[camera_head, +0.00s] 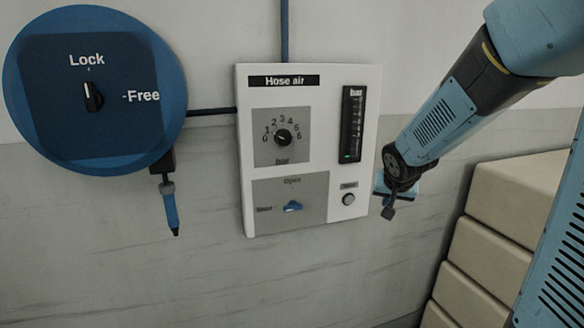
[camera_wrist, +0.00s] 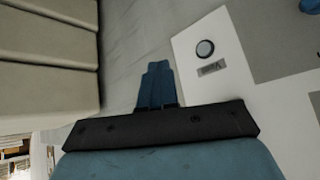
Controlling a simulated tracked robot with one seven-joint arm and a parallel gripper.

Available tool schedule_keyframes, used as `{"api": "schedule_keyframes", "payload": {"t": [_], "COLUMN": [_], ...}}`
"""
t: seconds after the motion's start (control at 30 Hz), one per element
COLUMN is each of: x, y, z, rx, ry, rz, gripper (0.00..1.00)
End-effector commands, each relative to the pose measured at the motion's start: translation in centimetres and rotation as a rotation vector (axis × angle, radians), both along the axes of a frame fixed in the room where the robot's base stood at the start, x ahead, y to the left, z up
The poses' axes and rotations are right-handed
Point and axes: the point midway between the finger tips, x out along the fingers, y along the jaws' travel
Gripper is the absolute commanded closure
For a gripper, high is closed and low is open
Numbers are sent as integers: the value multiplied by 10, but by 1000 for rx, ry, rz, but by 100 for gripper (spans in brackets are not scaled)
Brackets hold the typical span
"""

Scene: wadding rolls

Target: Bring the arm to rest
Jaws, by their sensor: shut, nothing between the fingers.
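My gripper (camera_head: 389,212) is just right of the white Hose air panel (camera_head: 222,90) in the head view, its fingers pointing down and toward the wall. In the wrist view the two blue fingers of my gripper (camera_wrist: 156,84) are together, with nothing between them. They are beside the panel's edge, near the round button (camera_wrist: 205,48). That button (camera_head: 348,199) also shows in the head view, apart from the fingers. My blue and black arm comes in from the upper right.
A blue hose reel (camera_head: 88,150) with a Lock/Free knob (camera_head: 93,96) hangs at left, its blue nozzle (camera_head: 171,208) below. The panel carries a pressure dial (camera_head: 283,137), a gauge (camera_head: 351,125) and a blue valve lever (camera_head: 292,206). Beige stacked blocks (camera_head: 485,255) stand at right.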

Motion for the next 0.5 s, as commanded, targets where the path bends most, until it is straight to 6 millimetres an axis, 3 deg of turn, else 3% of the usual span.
{"api": "schedule_keyframes", "payload": {"t": [0.2, 0.5], "x": [-56, -139], "y": [-2, 2], "z": [37, 69], "rx": [-76, -105], "ry": [43, 119], "rz": [18, 84], "gripper": [100, 100]}}
